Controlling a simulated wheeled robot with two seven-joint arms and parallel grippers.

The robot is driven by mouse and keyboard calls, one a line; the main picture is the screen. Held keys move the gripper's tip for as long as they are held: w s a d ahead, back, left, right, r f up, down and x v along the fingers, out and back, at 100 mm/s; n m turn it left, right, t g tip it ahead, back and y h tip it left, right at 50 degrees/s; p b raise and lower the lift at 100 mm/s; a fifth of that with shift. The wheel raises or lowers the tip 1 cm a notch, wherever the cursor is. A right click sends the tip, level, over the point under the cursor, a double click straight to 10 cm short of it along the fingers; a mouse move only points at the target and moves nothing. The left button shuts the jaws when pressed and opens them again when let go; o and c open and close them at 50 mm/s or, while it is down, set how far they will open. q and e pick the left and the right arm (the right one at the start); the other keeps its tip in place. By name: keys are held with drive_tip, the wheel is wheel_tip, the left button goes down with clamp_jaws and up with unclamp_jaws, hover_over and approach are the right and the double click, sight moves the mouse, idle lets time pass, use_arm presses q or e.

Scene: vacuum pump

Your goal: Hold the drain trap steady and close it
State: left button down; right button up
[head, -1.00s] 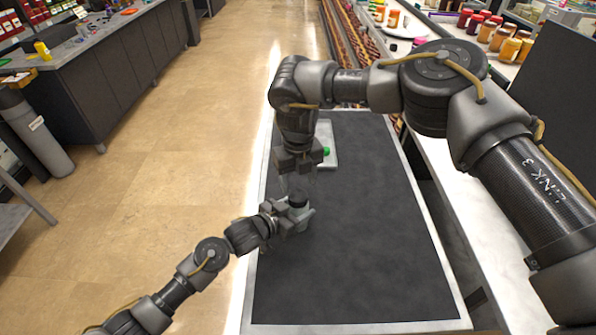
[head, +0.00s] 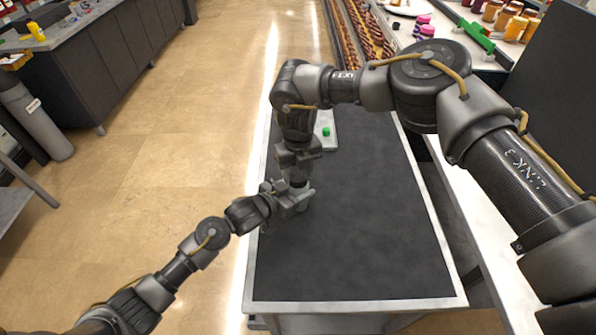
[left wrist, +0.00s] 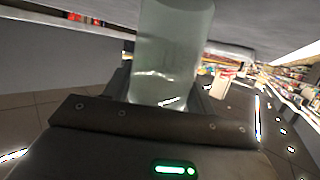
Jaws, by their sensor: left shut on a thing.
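The drain trap (head: 303,194) is a small light-grey body on the dark tabletop, near the table's left edge. Its clear cylindrical bowl (left wrist: 170,55) fills the space between the left fingers in the left wrist view. My left gripper (head: 291,201) comes from the left and is shut on the drain trap. My right gripper (head: 298,177) points down from above, directly over the top of the trap. It covers the trap's top, and its fingertips are too small and hidden to tell whether they are open or shut.
A pale tray (head: 320,143) with a green piece (head: 326,131) lies behind the right gripper. The dark tabletop (head: 370,230) is clear to the right and front. A shelf with jars (head: 505,20) stands at the back right.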

drive_tip(key=shift+c, duration=0.6)
drive_tip(key=m, duration=0.5)
drive_tip(key=o, duration=1.1)
drive_tip(key=shift+r, duration=3.6)
drive_tip(key=shift+c, duration=0.4)
drive_tip(key=shift+r, duration=0.4)
